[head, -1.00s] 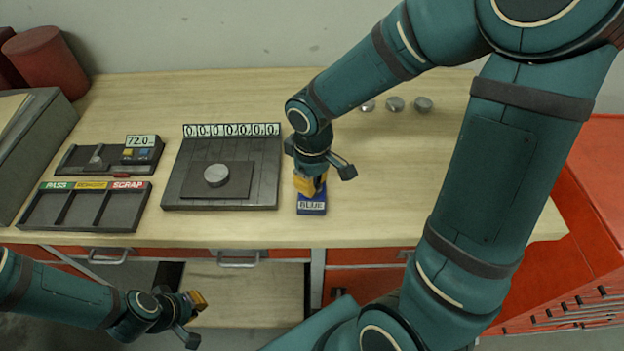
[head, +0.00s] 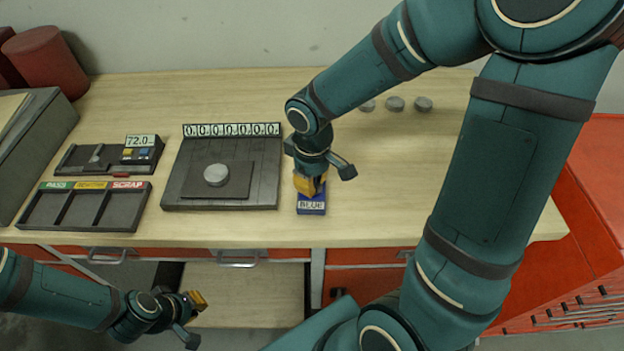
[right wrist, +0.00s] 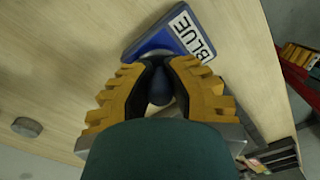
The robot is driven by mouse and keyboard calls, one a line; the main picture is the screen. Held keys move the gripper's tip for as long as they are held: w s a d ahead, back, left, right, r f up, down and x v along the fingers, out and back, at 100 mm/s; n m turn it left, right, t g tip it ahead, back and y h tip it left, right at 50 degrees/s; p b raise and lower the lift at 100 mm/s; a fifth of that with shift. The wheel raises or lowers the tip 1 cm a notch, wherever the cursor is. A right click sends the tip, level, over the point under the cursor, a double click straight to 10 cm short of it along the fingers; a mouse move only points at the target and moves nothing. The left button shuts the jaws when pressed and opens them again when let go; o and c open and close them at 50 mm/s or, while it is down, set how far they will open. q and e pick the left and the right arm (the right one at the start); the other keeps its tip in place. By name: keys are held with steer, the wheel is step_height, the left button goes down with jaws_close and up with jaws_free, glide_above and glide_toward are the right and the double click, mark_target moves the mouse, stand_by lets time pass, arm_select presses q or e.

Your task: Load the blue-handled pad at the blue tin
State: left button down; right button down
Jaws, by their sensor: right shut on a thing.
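The blue tin (head: 312,206), labelled BLUE, stands on the bench near its front edge. It also shows in the right wrist view (right wrist: 165,40), just beyond the fingertips. My right gripper (head: 308,184) is right above the tin, pointing down. In the right wrist view my right gripper (right wrist: 160,84) is shut on a dark blue rounded handle (right wrist: 160,88), the blue-handled pad's. The pad under the handle is mostly hidden, so I cannot tell whether it touches the tin's inside. My left gripper (head: 190,318) hangs low in front of the bench, away from the tin; its jaws are unclear.
A dark plate with a metal disc (head: 216,175) and a counter display (head: 231,130) stands left of the tin. A sorting tray (head: 84,208) and a gauge reading 72.0 (head: 140,148) are further left. Several metal discs (head: 396,104) lie at the back right.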

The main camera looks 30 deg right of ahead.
steer(key=shift+r+p, duration=2.75)
steer(key=shift+r, duration=0.75)
